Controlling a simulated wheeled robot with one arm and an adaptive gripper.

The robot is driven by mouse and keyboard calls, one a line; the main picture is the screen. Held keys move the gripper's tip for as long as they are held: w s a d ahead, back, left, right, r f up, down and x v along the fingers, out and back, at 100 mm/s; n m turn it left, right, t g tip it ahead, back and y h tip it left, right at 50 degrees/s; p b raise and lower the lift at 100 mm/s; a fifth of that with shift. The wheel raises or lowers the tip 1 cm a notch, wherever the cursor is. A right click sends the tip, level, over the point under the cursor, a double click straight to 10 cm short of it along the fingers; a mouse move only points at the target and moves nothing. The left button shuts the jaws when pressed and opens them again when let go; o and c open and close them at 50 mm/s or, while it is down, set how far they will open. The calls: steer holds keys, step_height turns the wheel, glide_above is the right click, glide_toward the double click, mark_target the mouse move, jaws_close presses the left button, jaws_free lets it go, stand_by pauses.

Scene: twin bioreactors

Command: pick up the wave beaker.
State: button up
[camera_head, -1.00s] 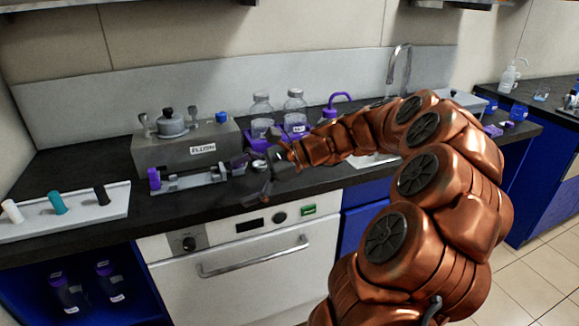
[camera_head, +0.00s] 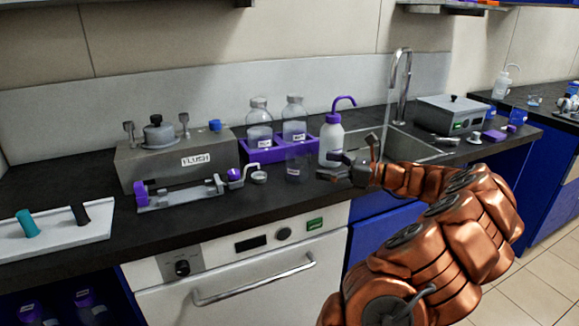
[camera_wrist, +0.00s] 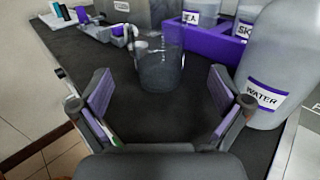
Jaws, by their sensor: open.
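A clear glass beaker (camera_head: 297,166) stands upright on the dark counter, in front of the purple bottle rack. It fits the wave beaker, though I cannot read its label. In the wrist view the beaker (camera_wrist: 160,62) is ahead of my gripper, roughly centred in the gap between the fingers. My gripper (camera_head: 343,165) is just right of the beaker in the head view, low over the counter. In the wrist view my gripper (camera_wrist: 161,80) has its purple-padded fingers spread wide with nothing held. I cannot tell how far the beaker sits from the fingertips.
A white WATER wash bottle (camera_head: 331,142) stands close beside my gripper, near the right finger in the wrist view. The purple rack (camera_head: 264,155) holds two bottles behind the beaker. A grey FLUSH unit (camera_head: 178,158) stands left. The sink (camera_head: 410,147) lies right.

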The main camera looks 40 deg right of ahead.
mark_target(297, 161)
steer(key=shift+w, duration=0.25)
steer(key=b+x, duration=0.1)
steer(key=x, duration=0.6)
steer(key=shift+w+a+f, duration=0.1)
steer(key=shift+a+f, duration=0.05)
steer(key=shift+a, duration=0.1)
steer(key=c, duration=1.4)
